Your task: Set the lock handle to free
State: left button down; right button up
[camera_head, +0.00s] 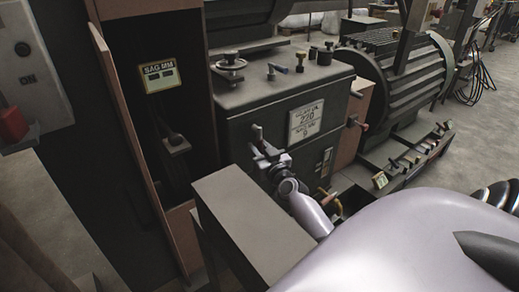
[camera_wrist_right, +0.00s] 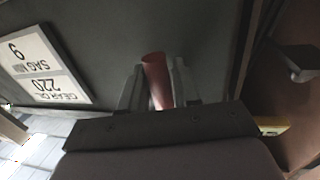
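A reddish-brown rod-shaped handle (camera_wrist_right: 157,80) shows in the right wrist view, in front of the dark machine housing (camera_wrist_right: 210,35). It seems to be the lock handle. My right gripper (camera_wrist_right: 158,88) has one finger on each side of it, close against it, and looks shut on it. In the head view my right gripper (camera_head: 264,146) is at the front face of the housing (camera_head: 245,108), left of the label plate (camera_head: 305,121). The handle cannot be made out there behind the fingers. My left gripper is not in view.
A grey box-like block (camera_head: 247,222) stands just below and left of my right gripper. A dark open cabinet (camera_head: 160,120) is at the left.

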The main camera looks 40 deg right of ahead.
aim_at(268, 125)
grip_shut()
jog(key=shift+d, duration=0.1)
jog(key=shift+d+f+n+b, duration=0.1)
jog(key=shift+d+n+b, duration=0.3)
jog(key=shift+n, duration=0.5)
jog(key=d+n, duration=0.1)
jog(key=n, duration=0.1)
jog(key=d+r+n+t, duration=0.1)
jog(key=n, duration=0.2)
jog(key=d+r+n, duration=0.1)
jog(key=n, duration=0.2)
jog(key=shift+s+d+t+y, duration=0.25)
jog(key=shift+d+t+y, duration=0.05)
jog(key=shift+t+y, duration=0.1)
jog(key=shift+s+d+r+n+t+y, duration=0.15)
jog(key=shift+d+r+n+y, duration=0.2)
jog(key=shift+n, duration=0.75)
jog(key=shift+w+d+r+n+t+y, duration=0.15)
jog(key=shift+r+n, duration=0.25)
jog(key=shift+n, duration=0.7)
jog(key=shift+s, duration=0.1)
